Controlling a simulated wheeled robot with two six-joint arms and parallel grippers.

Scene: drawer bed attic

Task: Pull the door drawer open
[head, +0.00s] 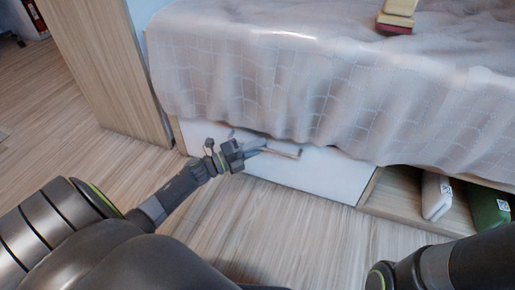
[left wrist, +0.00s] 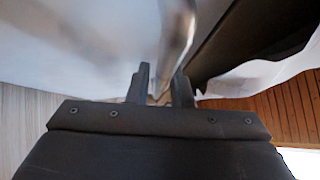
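The white drawer front (head: 325,173) is set under the bed, below the hanging cover. Its pale bar handle (head: 287,150) runs along its upper part. My left gripper (head: 259,147) is at the left part of this handle. In the left wrist view the metallic handle (left wrist: 178,35) runs down toward the gap between the two dark fingertips (left wrist: 161,76). The fingers stand a little apart; whether they press on the bar is unclear. The drawer's top edge is partly hidden by the cover. My right gripper is not in view.
The bed's white cover (head: 300,85) hangs over the front. A wooden panel (head: 112,70) stands at the left. An open shelf right of the drawer holds a white box (head: 436,194) and a green box (head: 488,207). The wood floor (head: 285,222) before the drawer is clear.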

